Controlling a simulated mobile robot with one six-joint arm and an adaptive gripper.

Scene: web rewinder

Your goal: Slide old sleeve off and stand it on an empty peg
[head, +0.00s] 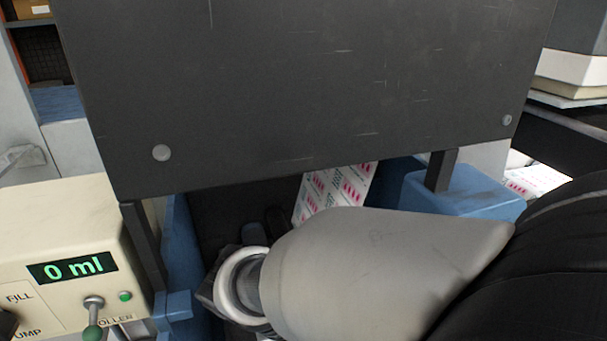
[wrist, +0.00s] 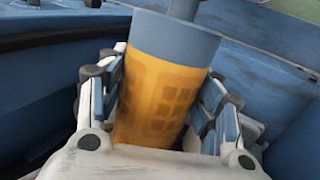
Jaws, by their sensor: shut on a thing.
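An orange sleeve (wrist: 160,95) with a smooth blue-grey end band fills the middle of the wrist view. Darker square marks show on its side. My gripper (wrist: 166,78) is shut on it, with one finger along each side. A narrower blue-grey rod (wrist: 184,8) shows at the sleeve's far end; I cannot tell whether the sleeve is around it or apart from it. In the head view my arm hides most of the gripper, and the sleeve cannot be made out. No empty peg can be made out in either view.
A large dark panel (head: 300,90) blocks much of the head view above my arm. A printed web (head: 335,190) hangs behind it. A cream control box (head: 65,250) reading "0 ml" stands at the left. Blue machine walls (wrist: 55,35) close in around my gripper.

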